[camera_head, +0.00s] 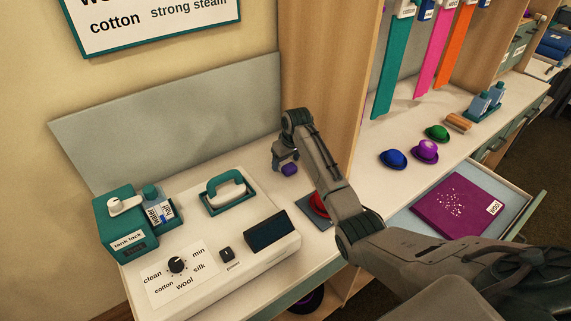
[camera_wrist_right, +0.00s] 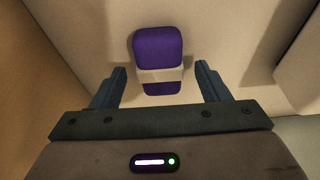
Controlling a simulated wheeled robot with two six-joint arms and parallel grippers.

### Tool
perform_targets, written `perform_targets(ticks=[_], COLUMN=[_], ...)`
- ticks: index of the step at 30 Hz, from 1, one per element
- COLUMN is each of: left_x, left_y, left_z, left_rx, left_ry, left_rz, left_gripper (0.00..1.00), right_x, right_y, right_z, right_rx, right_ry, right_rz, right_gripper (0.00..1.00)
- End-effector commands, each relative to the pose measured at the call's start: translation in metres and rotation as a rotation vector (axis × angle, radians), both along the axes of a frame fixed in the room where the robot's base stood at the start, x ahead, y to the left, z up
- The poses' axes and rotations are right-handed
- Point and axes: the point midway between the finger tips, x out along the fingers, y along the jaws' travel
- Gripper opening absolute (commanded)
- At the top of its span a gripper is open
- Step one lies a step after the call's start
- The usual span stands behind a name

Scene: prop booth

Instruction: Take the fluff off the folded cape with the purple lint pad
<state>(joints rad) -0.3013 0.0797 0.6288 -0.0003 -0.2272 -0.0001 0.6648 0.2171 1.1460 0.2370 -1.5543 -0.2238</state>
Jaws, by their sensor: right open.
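The purple lint pad (camera_head: 289,169) lies on the white counter beside the wooden partition. In the right wrist view the pad (camera_wrist_right: 157,45) has a pale band across it and sits ahead of and between the fingers. My right gripper (camera_head: 284,162) is open and empty, close to the pad; contact cannot be told. The folded cape (camera_head: 438,212) is purple-magenta with white fluff specks near its middle and a label reading "wool". It lies in an open drawer (camera_head: 402,225) at the right. My left gripper is not in view.
A steam station (camera_head: 207,265) with a dial, a teal tank (camera_head: 127,228) and an iron-like handle (camera_head: 226,189) stand left. A red round thing (camera_head: 318,206) is partly behind my arm.

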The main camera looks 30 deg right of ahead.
Motion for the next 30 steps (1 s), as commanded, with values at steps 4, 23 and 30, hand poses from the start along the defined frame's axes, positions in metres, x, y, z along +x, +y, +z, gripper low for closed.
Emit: perform_targets(ticks=[4,23,30], left_x=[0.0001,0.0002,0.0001], left_y=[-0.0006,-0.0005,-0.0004], left_z=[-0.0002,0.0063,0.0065], left_rx=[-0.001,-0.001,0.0], left_ry=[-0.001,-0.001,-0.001], left_rz=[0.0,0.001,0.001], left_gripper=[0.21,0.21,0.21], right_x=[0.0002,0.0,0.0001], right_y=[0.0001,0.0003,0.0002], right_z=[-0.0015,-0.0048,-0.0063], right_rx=[0.0,0.0,0.0], right_ry=[0.0,0.0,0.0], right_rz=[0.0,0.0,0.0], right_gripper=[0.69,0.69,0.69])
